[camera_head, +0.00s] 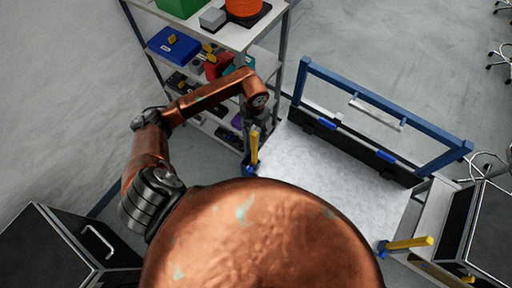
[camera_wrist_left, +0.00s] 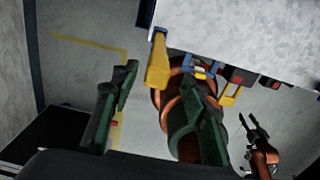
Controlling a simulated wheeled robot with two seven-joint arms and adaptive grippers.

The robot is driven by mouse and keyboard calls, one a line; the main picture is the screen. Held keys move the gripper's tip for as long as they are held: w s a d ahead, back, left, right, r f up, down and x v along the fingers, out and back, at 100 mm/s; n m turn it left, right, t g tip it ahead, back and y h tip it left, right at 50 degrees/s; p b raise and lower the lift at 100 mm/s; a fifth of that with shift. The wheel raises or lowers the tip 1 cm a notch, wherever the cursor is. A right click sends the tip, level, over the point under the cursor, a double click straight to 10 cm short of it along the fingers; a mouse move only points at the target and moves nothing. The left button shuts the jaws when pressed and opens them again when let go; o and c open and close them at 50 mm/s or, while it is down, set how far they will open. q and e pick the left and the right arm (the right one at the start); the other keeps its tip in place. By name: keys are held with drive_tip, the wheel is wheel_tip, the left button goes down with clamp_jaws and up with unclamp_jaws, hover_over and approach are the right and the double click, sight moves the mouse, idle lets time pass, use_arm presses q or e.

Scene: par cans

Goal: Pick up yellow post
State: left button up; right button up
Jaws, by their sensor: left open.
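A yellow post (camera_head: 254,148) stands at the left corner of the grey work table (camera_head: 330,165). It also shows in the left wrist view (camera_wrist_left: 158,62), hanging down from the table's edge in that picture. My left gripper (camera_wrist_left: 158,77) is open, with one dark green finger on either side of the post's line and nothing held. In the head view my left gripper (camera_head: 248,150) is right beside the post and partly hidden. A second yellow post (camera_head: 409,243) is at the table's right corner. My right gripper (camera_wrist_left: 250,125) shows small at the lower right of the wrist view.
A blue frame (camera_head: 385,105) runs along the table's far edge. A shelf unit (camera_head: 235,38) with bins and tools stands close behind my left arm. A dark cabinet (camera_head: 60,245) is at lower left. The table top is mostly clear.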

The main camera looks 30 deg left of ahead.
sight(254, 140)
use_arm(q)
drive_tip(key=shift+w+d+f, duration=0.1)
drive_tip(key=shift+w+d, duration=0.05)
drive_tip(key=shift+f, duration=0.3)
drive_tip(key=shift+a+f+p, duration=0.2)
drive_tip(key=shift+f+p, duration=0.25)
drive_tip(key=shift+f, duration=0.8)
drive_tip(key=f, duration=0.1)
drive_tip(key=f+p, duration=0.1)
drive_tip(key=f, duration=0.1)
drive_tip(key=shift+s+a+f, duration=0.15)
drive_tip(key=shift+s+f, duration=0.05)
drive_tip(key=shift+f, duration=0.5)
drive_tip(key=c, duration=0.8)
drive_tip(key=shift+w, duration=0.1)
clamp_jaws()
use_arm(e)
drive_tip(key=shift+s+r, duration=0.65)
drive_tip(key=shift+r, duration=0.3)
